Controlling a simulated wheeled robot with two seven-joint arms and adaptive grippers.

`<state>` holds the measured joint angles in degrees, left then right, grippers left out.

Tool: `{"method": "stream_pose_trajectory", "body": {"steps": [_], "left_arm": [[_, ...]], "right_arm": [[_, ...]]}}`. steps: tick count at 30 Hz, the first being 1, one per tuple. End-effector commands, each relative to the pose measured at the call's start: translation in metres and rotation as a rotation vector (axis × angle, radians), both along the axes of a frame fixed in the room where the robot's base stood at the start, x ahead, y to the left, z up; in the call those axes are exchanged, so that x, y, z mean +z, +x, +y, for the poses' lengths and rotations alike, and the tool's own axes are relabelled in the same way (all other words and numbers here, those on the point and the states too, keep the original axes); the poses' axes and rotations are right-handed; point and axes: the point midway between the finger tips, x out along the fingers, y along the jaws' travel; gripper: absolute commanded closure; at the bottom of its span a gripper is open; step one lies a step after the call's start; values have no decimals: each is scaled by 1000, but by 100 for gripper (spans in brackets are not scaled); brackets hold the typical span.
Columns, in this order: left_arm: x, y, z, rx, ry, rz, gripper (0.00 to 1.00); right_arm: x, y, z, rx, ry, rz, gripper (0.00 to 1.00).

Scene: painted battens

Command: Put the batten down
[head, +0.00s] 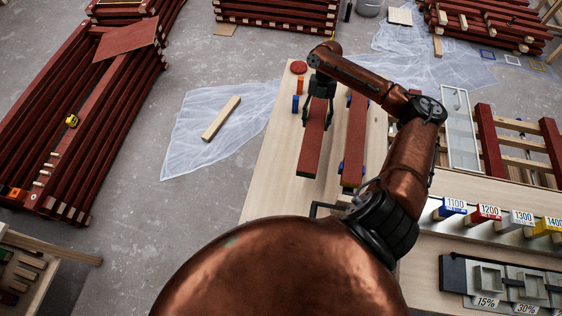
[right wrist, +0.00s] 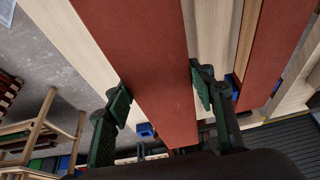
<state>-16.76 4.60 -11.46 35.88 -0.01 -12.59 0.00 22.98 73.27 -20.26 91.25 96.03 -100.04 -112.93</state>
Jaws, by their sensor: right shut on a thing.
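A red-painted batten (head: 312,145) is in my right gripper (head: 319,98), over the pale wooden table (head: 262,180). Its long side runs toward me. In the right wrist view the batten (right wrist: 155,70) passes between the two green-padded fingers of the right gripper (right wrist: 160,93), which is shut on it. I cannot tell whether its underside touches anything. A second red batten (head: 354,150) lies to its right on the table, beside blue blocks. My left gripper is not in view.
A blue block (head: 295,103), an orange block (head: 300,84) and a red disc (head: 298,67) are at the table's far left. A plastic sheet (head: 185,140) with a bare batten (head: 220,118) lies on the floor. Labelled bins, such as the blue one (head: 447,211), stand right.

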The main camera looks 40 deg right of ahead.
Motion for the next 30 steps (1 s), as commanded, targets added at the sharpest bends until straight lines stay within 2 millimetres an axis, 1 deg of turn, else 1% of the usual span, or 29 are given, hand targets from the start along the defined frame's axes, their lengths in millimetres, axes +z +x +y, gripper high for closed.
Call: {"method": "stream_pose_trajectory", "body": {"steps": [2,5,11,16,18,21,24,30], "left_arm": [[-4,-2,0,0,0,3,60],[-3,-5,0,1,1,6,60],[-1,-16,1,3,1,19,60],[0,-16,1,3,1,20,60],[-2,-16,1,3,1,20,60],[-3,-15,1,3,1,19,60],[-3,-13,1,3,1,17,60],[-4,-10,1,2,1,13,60]], "right_arm": [[-4,1,2,1,-1,-3,98],[-9,1,14,4,0,-2,98],[-26,5,57,6,2,-3,98],[-43,9,95,7,3,-4,98],[-58,10,105,4,3,-1,98],[-74,11,117,3,2,-1,98],[-84,12,126,2,2,-2,98],[-93,13,133,2,0,-3,98]]}}
